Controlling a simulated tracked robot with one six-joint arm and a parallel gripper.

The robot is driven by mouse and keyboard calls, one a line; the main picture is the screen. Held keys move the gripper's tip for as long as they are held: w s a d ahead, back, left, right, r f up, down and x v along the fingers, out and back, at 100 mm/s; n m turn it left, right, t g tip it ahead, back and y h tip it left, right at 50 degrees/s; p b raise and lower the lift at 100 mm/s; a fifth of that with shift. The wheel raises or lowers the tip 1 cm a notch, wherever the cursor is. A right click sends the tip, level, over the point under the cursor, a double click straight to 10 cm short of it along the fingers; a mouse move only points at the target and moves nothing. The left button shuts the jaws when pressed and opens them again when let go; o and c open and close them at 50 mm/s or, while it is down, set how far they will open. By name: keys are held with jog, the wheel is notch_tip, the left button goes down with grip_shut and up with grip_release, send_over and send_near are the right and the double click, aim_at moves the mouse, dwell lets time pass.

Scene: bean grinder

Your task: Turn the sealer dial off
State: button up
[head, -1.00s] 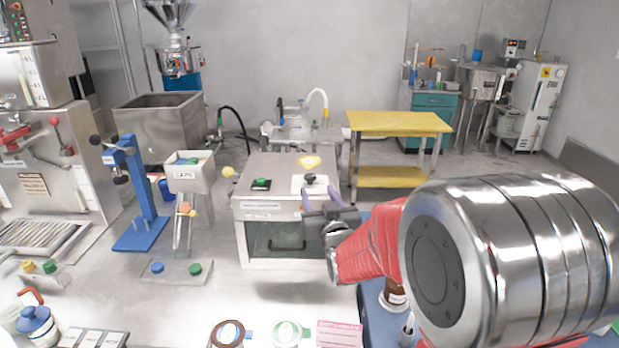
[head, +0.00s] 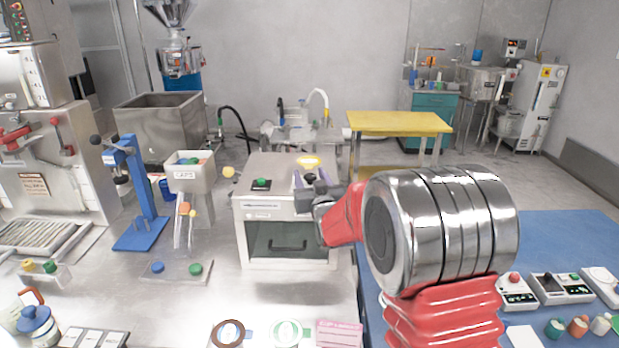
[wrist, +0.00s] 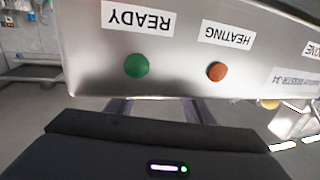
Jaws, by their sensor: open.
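The sealer appears to be the white box-shaped machine (head: 290,210) with a dark glass front and black handle, in the middle of the head view. A small dark dial (head: 310,178) stands on its top at the right. My gripper (head: 315,176) is open at that top corner. Its two purple fingers appear on either side of the dial; I cannot tell whether they touch it. In the wrist view a metal panel (wrist: 180,80) carries upside-down READY and HEATING labels, a green light (wrist: 137,66) and an orange light (wrist: 216,71). The panel hides my fingertips, and the dial is not visible there.
A green button (head: 261,183) and a yellow disc (head: 308,162) are on the machine's top near the dial. A caps hopper (head: 190,172) and blue press (head: 140,200) stand left. A yellow table (head: 398,123) is behind.

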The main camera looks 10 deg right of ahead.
jog(key=shift+c, duration=0.2)
jog(key=c, duration=0.9)
jog(key=shift+a, duration=0.2)
jog(key=shift+c, duration=0.6)
jog(key=shift+d, duration=0.15)
